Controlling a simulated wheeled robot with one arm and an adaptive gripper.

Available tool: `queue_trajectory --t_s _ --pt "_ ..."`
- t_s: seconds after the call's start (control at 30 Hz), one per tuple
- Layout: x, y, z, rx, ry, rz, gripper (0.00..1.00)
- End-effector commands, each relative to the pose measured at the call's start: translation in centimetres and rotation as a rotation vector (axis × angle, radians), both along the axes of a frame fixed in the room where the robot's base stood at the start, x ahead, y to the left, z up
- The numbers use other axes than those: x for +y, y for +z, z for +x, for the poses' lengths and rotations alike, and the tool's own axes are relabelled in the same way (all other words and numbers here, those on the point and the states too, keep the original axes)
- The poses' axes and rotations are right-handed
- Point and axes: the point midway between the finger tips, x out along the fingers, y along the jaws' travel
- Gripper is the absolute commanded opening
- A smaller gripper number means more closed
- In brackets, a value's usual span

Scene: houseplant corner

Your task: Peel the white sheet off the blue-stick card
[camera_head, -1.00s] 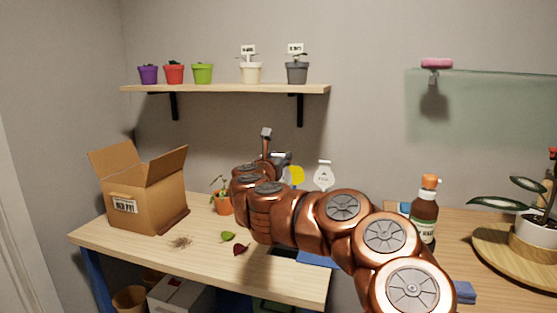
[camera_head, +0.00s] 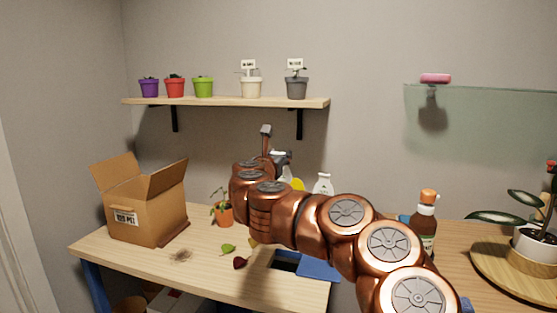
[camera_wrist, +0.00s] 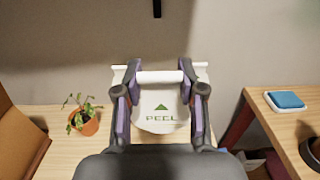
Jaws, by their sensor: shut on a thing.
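In the wrist view, my gripper (camera_wrist: 158,76) is shut on a white sheet (camera_wrist: 160,112), which hangs between the two fingers. The sheet has a rolled-looking top edge and shows a green up arrow with the word PEEL. A wide pale strip lies behind it at the top. No blue stick shows there, and I cannot tell how far the sheet is off its card. In the head view, my gripper (camera_head: 278,157) is above the back of the table, with its hold hidden. A yellow piece (camera_head: 298,184) and a white lettered piece (camera_head: 323,184) show just right of it, partly covered by my arm.
An open cardboard box (camera_head: 145,205) and an orange-potted plant (camera_head: 223,212) stand on the left table. Loose leaves (camera_head: 228,249) and a blue item (camera_head: 319,268) lie nearer. A brown bottle (camera_head: 423,225) stands right. A shelf (camera_head: 225,102) with small pots hangs above.

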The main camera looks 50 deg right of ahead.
Motion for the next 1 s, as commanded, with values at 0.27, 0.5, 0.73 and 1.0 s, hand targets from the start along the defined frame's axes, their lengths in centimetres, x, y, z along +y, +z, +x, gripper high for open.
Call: queue_trajectory --t_s 0.27,0.5,0.73,1.0 --pt "0.0 1.5 0.0 -0.001 0.001 0.000 0.30" --pt "0.0 2.7 0.0 0.000 0.000 0.000 0.30" --pt "0.0 3.7 0.0 -0.001 -0.001 0.000 0.30" --pt "-0.1 4.1 0.0 0.000 -0.001 0.001 0.30"
